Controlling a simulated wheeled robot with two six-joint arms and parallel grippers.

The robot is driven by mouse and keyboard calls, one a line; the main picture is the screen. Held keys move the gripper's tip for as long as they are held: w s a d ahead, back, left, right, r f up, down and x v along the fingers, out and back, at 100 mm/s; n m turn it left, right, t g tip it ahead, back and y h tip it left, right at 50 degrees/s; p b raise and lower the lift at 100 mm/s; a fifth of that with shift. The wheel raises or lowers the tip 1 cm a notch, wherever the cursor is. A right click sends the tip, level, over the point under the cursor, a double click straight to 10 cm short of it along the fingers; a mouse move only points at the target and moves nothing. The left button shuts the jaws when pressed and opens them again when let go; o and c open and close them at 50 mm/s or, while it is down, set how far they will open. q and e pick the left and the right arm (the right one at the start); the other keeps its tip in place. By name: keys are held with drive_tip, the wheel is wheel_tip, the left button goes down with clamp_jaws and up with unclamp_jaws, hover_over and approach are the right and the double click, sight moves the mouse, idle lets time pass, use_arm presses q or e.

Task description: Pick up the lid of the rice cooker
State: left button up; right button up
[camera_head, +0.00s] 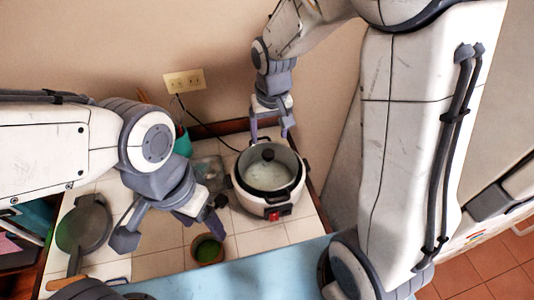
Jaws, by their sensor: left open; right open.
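The white rice cooker (246,199) stands on the tiled counter near its right side, with a red switch on its front. Its glass lid (267,174) with a dark round knob (268,155) appears to rest on top. My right gripper (270,134) is open, pointing down at the back rim of the cooker, with its fingers on either side, just behind the knob. Whether the fingers touch the lid I cannot tell. My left gripper (171,230) is open and empty, over the counter left of the cooker.
A small pot with green contents (207,249) stands at the counter's front, below my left gripper. A dark pan (83,228) lies at the left. A teal container (183,143) stands at the back. A black cord runs from the wall outlet (184,81). The wall is close behind.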

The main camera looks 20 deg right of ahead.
sight(268, 153)
wheel_tip(268, 153, down, 3)
drive_tip(key=shift+w+r, duration=0.1)
drive_tip(key=f+p, duration=0.1)
drive_tip(key=f, duration=0.1)
drive_tip(key=f+p, duration=0.1)
drive_tip(key=shift+w+f, duration=0.2)
drive_tip(key=shift+f, duration=0.2)
drive_tip(key=shift+w+f, duration=0.1)
drive_tip(key=shift+f, duration=0.55)
clamp_jaws()
idle(0.6)
